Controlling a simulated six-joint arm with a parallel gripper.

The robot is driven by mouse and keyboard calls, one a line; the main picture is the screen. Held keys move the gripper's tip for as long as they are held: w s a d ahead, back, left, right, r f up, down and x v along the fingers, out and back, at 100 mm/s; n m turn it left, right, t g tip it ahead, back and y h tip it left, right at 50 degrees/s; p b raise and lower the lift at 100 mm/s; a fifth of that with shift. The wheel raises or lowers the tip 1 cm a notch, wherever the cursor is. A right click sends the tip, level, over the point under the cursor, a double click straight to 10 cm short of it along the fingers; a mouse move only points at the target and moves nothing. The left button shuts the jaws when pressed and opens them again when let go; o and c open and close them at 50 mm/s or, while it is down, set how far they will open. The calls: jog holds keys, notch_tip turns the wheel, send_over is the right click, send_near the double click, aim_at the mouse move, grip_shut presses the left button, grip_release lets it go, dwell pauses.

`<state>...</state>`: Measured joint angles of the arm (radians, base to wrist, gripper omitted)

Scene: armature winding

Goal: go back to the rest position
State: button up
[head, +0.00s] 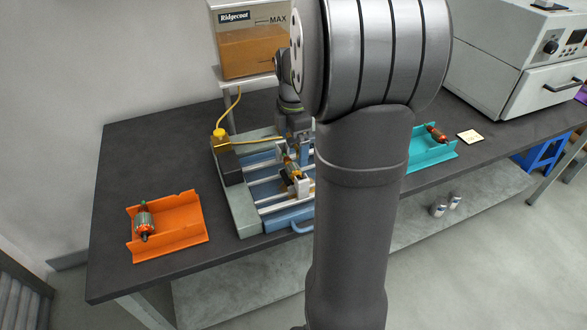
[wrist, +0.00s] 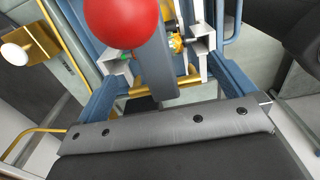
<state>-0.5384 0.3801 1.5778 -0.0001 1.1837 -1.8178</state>
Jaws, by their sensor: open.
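My gripper (head: 300,140) hangs over the winding fixture (head: 246,215) in the middle of the bench, partly hidden behind my own arm in the head view. Its jaws are open. An armature (head: 290,168) lies in the fixture just below and in front of the gripper; I cannot tell whether they touch. In the wrist view a red ball (wrist: 125,22) fills the top middle, close to the camera, in front of blue frame parts (wrist: 97,105).
An orange tray (head: 185,240) with an armature (head: 145,221) is at the left. A Ridgecoat tank (head: 245,45) and a white oven (head: 500,75) stand behind.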

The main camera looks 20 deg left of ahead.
dwell(0.3)
notch_tip(320, 180, up, 10)
jog(key=shift+r, duration=0.1)
dwell(0.4)
